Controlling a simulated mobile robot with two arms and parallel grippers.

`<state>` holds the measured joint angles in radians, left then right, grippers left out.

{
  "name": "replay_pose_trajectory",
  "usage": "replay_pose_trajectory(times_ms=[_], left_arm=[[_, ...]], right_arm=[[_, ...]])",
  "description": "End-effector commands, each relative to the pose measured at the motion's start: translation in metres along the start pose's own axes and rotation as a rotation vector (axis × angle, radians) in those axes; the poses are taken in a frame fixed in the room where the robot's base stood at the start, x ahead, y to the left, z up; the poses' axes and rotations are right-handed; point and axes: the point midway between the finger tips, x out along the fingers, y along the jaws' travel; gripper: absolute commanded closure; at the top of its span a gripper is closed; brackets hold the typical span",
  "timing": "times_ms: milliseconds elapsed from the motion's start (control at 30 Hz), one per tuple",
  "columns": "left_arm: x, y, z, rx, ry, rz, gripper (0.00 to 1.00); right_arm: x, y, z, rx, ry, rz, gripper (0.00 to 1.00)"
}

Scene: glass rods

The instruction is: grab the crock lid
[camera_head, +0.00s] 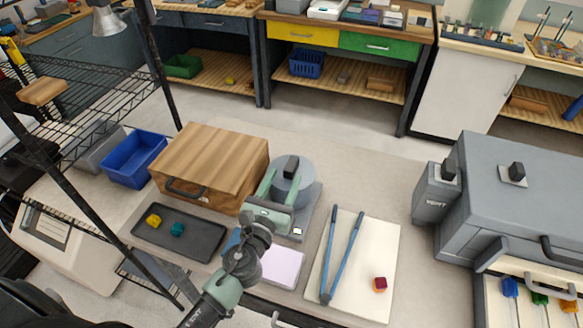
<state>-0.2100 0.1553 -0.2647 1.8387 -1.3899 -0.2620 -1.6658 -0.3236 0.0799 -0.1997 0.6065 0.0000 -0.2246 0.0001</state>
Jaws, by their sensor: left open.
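The crock lid (305,173) is a round grey disc with a black knob (291,166) standing up from its middle. It sits on a grey body just right of the wooden box, and my gripper covers its near side. My left gripper (284,183) is pale green and reaches in from below. Its jaws are apart, with the fingers over the near part of the lid close to the knob. I cannot tell whether the fingers touch the knob. My right gripper is not in view.
A wooden box (210,160) stands close left of the lid. A dark tray (190,240) with yellow and teal pieces lies in front. A grey furnace-like unit (520,200) stands right.

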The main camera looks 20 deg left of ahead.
Motion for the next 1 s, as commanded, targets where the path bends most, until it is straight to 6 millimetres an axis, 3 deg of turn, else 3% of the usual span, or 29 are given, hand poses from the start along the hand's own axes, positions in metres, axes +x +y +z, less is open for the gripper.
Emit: replay_pose_trajectory(times_ms=[67, 200, 333, 467, 667, 1000], left_arm=[[0.015, -0.001, 0.007, -0.003, -0.002, 0.002, 0.51], [0.029, -0.001, 0.003, -0.002, -0.001, 0.002, 0.51], [0.033, -0.001, 0.002, -0.002, 0.0, 0.001, 0.51], [0.032, -0.001, 0.002, -0.002, 0.0, 0.002, 0.51], [0.032, -0.001, 0.002, -0.003, 0.0, 0.002, 1.0], [0.032, -0.001, 0.004, -0.003, -0.002, 0.002, 1.0]], right_arm=[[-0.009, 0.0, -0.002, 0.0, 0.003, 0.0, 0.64], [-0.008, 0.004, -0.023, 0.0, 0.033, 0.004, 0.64], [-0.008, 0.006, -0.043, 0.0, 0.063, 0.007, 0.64], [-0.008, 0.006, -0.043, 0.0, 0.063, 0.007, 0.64], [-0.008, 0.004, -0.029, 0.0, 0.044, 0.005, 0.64], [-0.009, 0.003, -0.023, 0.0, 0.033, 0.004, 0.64]])
